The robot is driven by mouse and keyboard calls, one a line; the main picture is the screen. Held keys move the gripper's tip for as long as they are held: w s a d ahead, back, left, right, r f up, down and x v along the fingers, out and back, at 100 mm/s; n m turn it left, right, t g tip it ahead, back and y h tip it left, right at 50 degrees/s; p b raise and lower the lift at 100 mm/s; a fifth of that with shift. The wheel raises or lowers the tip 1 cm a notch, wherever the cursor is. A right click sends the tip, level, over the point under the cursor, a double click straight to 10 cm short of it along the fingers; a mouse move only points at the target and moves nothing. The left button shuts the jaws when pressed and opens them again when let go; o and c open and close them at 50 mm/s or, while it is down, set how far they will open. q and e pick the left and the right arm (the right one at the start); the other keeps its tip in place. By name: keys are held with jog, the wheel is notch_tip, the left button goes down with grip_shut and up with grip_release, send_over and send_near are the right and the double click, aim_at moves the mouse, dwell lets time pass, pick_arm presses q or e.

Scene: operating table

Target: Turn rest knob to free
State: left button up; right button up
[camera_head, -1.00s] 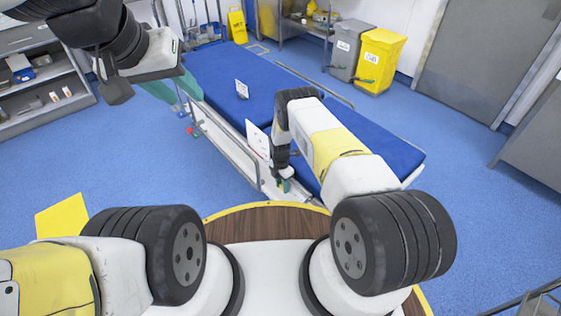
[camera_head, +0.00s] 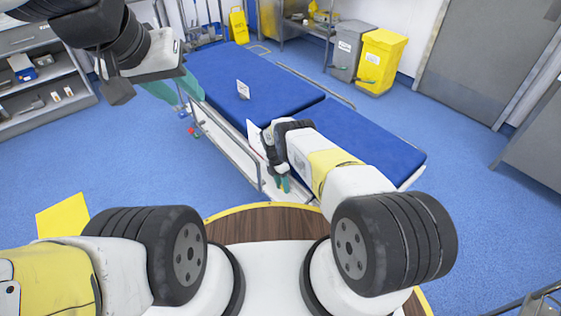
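The operating table (camera_head: 355,133) has blue pads and a metal side rail. My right gripper (camera_head: 284,185) is low at the table's near side, its teal fingertips pointing down beside the rail and frame. Whether its fingers are apart or closed is too small to tell. A white card (camera_head: 254,134) stands at the table's side, partly hidden by my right wrist. I cannot make out the rest knob; the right wrist and gripper cover part of the side there.
A small white sign (camera_head: 243,90) stands on the pad. A red caster part (camera_head: 194,132) shows under the left end. A grey bin (camera_head: 347,50) and yellow bin (camera_head: 381,60) stand behind the table. Shelves (camera_head: 45,85) are at left.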

jog(key=shift+o, duration=1)
jog(key=shift+r, duration=0.1)
jog(key=shift+r, duration=0.55)
notch_tip(320, 180, up, 3)
jog(key=shift+f, duration=0.1)
jog(key=s+a, duration=0.1)
jog(key=s, duration=1.5)
jog(key=shift+a+r, duration=0.2)
jog(key=shift+r, duration=0.25)
jog(key=shift+r, duration=0.1)
